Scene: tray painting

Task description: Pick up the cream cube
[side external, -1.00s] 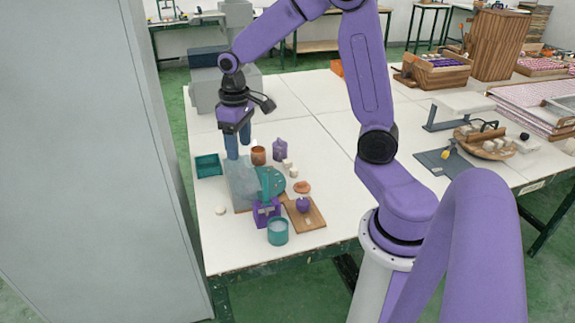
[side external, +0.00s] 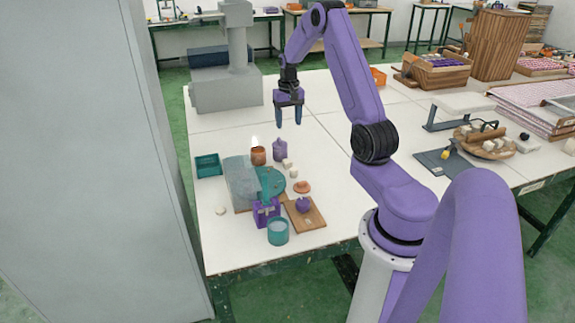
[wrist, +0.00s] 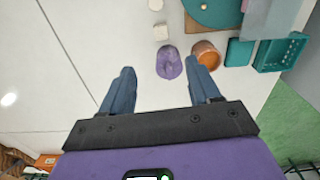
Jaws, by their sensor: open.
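Two small cream cubes lie close together on the white table, one (side external: 287,163) in front of the purple bottle (side external: 279,150) and one (side external: 293,172) a little nearer. In the wrist view the cubes show at the top, one (wrist: 161,33) just beyond the bottle (wrist: 169,64) and the other (wrist: 155,5) at the frame edge. My gripper (side external: 289,121) points down, open and empty, raised above the table behind the bottle. In the wrist view its blue fingers (wrist: 160,68) are spread, with nothing held between them.
A copper-coloured cup (side external: 258,156) stands left of the bottle. A teal tray (side external: 208,166), a teal disc (side external: 270,181), a purple stand (side external: 266,212), a teal cup (side external: 278,232) and a wooden board (side external: 305,216) crowd nearby. A grey machine (side external: 228,90) stands behind.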

